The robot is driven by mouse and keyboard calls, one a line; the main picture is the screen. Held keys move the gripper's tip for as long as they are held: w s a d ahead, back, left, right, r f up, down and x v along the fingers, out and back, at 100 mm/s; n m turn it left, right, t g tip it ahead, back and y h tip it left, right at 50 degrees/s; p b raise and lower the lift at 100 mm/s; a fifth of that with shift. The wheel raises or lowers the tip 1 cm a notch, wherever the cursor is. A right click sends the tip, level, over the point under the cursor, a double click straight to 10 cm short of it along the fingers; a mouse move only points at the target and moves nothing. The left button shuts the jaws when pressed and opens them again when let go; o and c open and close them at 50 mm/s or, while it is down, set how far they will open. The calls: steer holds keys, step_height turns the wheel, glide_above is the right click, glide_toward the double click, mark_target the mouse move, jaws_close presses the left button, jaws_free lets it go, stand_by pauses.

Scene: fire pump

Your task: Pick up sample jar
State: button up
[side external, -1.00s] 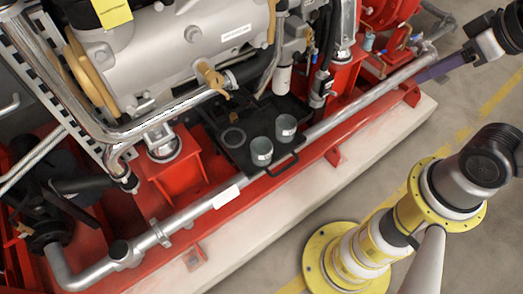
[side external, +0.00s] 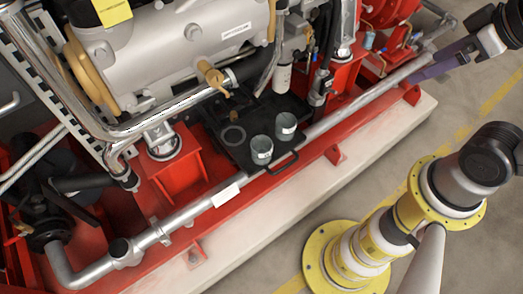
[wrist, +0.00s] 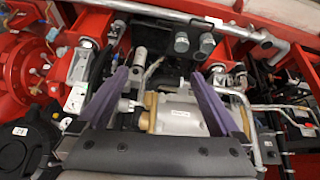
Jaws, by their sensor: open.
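Two grey cylindrical jars stand upright on a black tray (side external: 240,158), one at the back right (side external: 286,126) and one nearer the front (side external: 262,150). I cannot tell which is the sample jar. Both also show near the top of the wrist view, a left jar (wrist: 181,44) and a right jar (wrist: 207,42). My gripper (side external: 412,75) is at the upper right of the side view, well apart from the jars. In the wrist view its purple fingers (wrist: 160,73) are spread wide with nothing held between them.
A silver pipe (side external: 352,107) runs along the red frame in front of the tray. The grey engine (side external: 190,50) and hoses crowd the tray's back. A dark ring (side external: 233,137) lies on the tray. Open floor (side external: 460,115) lies to the right.

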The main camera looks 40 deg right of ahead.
steer(key=w+r+n, duration=0.2)
steer(key=w+r, duration=0.1)
steer(key=w, duration=0.2)
steer(key=n+g, duration=0.6)
steer(key=n, duration=0.5)
glide_above(262, 151)
steer(key=s+a, duration=0.1)
step_height(262, 151, down, 28)
steer(key=f, duration=0.6)
steer(key=shift+s+f, duration=0.15)
steer(key=shift+s, duration=0.05)
steer(key=shift+f, duration=3.2)
steer(key=shift+c, duration=0.3)
